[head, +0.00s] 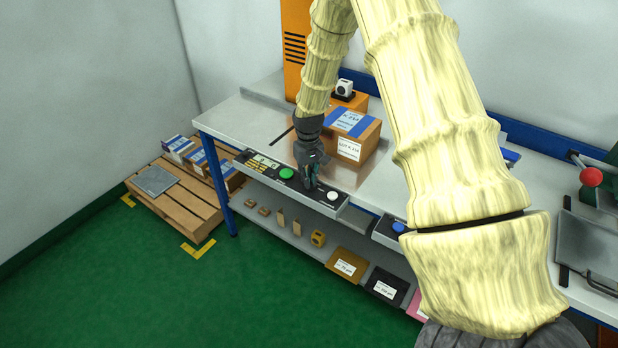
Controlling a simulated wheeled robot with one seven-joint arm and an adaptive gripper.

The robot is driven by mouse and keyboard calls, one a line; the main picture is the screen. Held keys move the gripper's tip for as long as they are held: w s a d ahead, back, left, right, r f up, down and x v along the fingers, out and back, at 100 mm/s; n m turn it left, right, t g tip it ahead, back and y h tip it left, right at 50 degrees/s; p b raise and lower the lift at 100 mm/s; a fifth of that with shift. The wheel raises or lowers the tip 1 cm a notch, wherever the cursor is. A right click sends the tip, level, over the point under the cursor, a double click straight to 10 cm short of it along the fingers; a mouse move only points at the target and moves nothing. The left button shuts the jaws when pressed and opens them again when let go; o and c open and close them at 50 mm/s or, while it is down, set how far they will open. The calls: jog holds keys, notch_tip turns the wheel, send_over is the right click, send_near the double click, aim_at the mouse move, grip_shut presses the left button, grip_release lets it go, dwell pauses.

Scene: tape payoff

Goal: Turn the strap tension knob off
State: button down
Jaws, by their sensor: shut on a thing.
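My gripper (311,181) points down at the black control panel (265,175) on the front edge of the workbench. Its fingers are shut on a control there, between the green button (287,173) on the left and the white knob or button (333,196) on the right. The fingers hide most of the control they hold, and its setting cannot be read. The panel's labels are too small to read. My gripper touches neither the green button nor the white one, as far as I can see.
A taped carton (364,155) stands on the bench (227,118) just behind my gripper. An orange machine (295,45) rises at the back. A lower shelf (270,222) holds small blocks and packets. A pallet (190,205) with boxes is left. A red-knobbed lever (591,177) is right.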

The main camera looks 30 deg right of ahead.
jog(key=shift+w+n, duration=0.1)
jog(key=shift+n, duration=0.6)
jog(key=c, duration=1.5)
grip_release()
jog(key=shift+c, duration=0.2)
notch_tip(320, 180, up, 12)
